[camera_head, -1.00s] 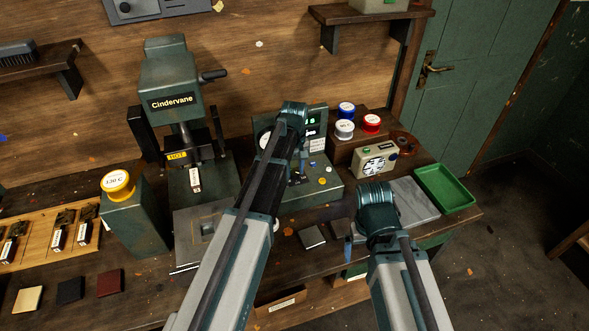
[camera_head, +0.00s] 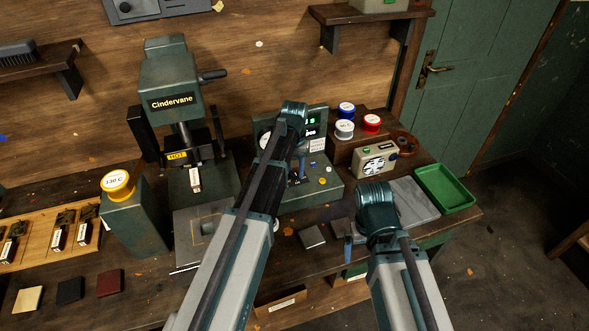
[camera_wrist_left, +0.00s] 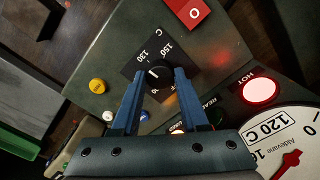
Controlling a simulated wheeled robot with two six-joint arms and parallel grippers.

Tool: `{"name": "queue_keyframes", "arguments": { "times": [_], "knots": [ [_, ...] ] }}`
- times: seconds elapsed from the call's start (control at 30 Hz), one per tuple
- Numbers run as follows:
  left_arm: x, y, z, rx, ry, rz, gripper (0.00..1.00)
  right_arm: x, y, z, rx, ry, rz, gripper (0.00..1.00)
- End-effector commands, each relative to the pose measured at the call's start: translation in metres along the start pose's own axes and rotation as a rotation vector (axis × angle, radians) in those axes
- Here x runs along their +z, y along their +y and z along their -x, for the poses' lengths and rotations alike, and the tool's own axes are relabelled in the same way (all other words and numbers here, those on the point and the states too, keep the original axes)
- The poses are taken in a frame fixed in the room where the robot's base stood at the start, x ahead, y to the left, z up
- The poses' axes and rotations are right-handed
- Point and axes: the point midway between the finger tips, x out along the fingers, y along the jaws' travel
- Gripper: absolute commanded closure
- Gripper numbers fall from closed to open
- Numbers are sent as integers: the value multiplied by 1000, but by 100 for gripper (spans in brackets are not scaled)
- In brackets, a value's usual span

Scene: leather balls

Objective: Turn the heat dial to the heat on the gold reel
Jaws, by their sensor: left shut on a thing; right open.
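The gold reel (camera_head: 117,184) stands on a green block at the left, its top label reading 130 C. The black heat dial (camera_wrist_left: 154,74) is on the green control box (camera_head: 325,192). Its dark plate shows 130, 150 and C, and a short white mark is on the knob. My left gripper (camera_wrist_left: 158,80) is shut on the dial, one blue finger on each side. In the head view my left arm hides the dial. My right gripper (camera_head: 349,245) is open and empty above the bench front; its fingers are partly hidden by my arm.
Beside the dial are a lit red HOT lamp (camera_wrist_left: 259,90), a gauge (camera_wrist_left: 291,145) marked 120 C, a red O switch (camera_wrist_left: 194,13) and a yellow button (camera_wrist_left: 97,86). The Cindervane press (camera_head: 170,90) stands left of my left arm. A green tray (camera_head: 444,189) lies at the right.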

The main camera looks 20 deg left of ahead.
Motion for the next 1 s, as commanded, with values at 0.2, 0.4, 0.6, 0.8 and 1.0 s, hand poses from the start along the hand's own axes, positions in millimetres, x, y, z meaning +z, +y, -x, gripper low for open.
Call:
{"name": "queue_keyframes", "arguments": {
  "times": [0.2, 0.4, 0.6, 0.8, 1.0],
  "knots": [
    [0, 0, 0, 0, 0, -58, 100, 0, 0, 0, 0, 0, 0, 0],
    [0, 0, 0, 0, 0, -76, 100, 0, 0, 0, 0, 0, 0, 0],
    [0, 0, 0, 0, 0, -77, 100, 0, 0, 0, 0, 0, 0, 0],
    [0, 0, 0, 0, 0, -76, 45, 0, 0, 0, 0, 0, 0, 0],
    [0, 0, 0, 0, 0, -76, 26, 0, 0, 0, 0, 0, 0, 0]
  ]
}}
